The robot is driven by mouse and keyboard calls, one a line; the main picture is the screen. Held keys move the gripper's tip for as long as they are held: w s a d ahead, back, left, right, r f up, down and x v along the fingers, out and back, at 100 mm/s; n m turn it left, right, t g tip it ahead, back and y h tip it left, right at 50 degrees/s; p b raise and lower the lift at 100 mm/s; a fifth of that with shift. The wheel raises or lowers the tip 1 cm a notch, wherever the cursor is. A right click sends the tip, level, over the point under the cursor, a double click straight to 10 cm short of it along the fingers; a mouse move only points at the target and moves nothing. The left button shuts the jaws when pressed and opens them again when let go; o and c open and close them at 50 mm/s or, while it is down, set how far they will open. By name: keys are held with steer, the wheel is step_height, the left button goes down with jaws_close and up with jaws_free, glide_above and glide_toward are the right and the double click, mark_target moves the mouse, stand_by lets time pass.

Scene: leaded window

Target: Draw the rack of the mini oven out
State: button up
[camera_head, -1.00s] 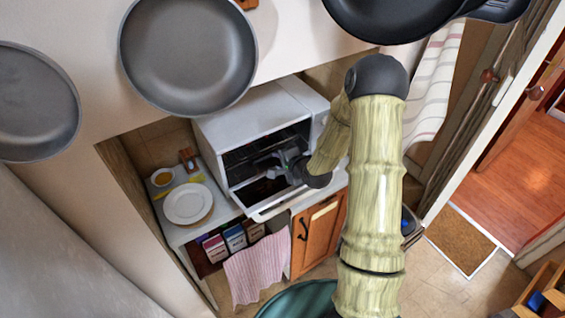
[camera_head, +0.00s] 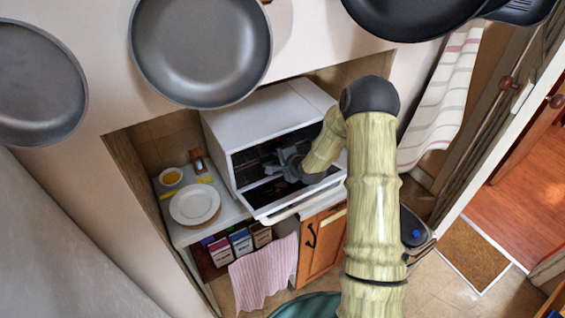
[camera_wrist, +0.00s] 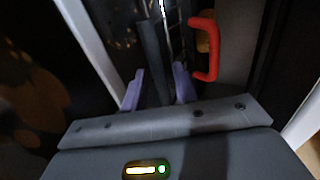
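The white mini oven (camera_head: 262,124) stands in the niche with its door (camera_head: 300,203) folded down. Its inside is dark, and the rack (camera_head: 250,163) shows only as faint thin bars. My gripper (camera_head: 284,163) is at the oven's open front, reaching in. In the wrist view my gripper's two pale purple fingers (camera_wrist: 158,88) stand apart. A dark bar (camera_wrist: 151,55) and thin metal wires, probably of the rack, lie between and beyond them. I cannot tell whether the fingers touch any of it.
A red curved piece (camera_wrist: 206,50) is close to the right finger. A plate (camera_head: 194,204) and small bowl (camera_head: 170,177) stand left of the oven. Boxes (camera_head: 241,241) and a striped towel (camera_head: 264,272) are below. Pans (camera_head: 200,50) hang in front, above.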

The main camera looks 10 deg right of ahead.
steer(key=shift+w+a+f, duration=0.15)
steer(key=shift+w+f, duration=0.15)
steer(key=shift+w, duration=0.2)
jaws_close()
steer(key=shift+s, duration=0.15)
steer(key=shift+s+d, duration=0.3)
steer(key=shift+s, duration=0.65)
steer(key=shift+s+d, duration=0.35)
steer(key=shift+s, duration=0.55)
steer(key=shift+s+d, duration=0.3)
steer(key=shift+s, duration=0.65)
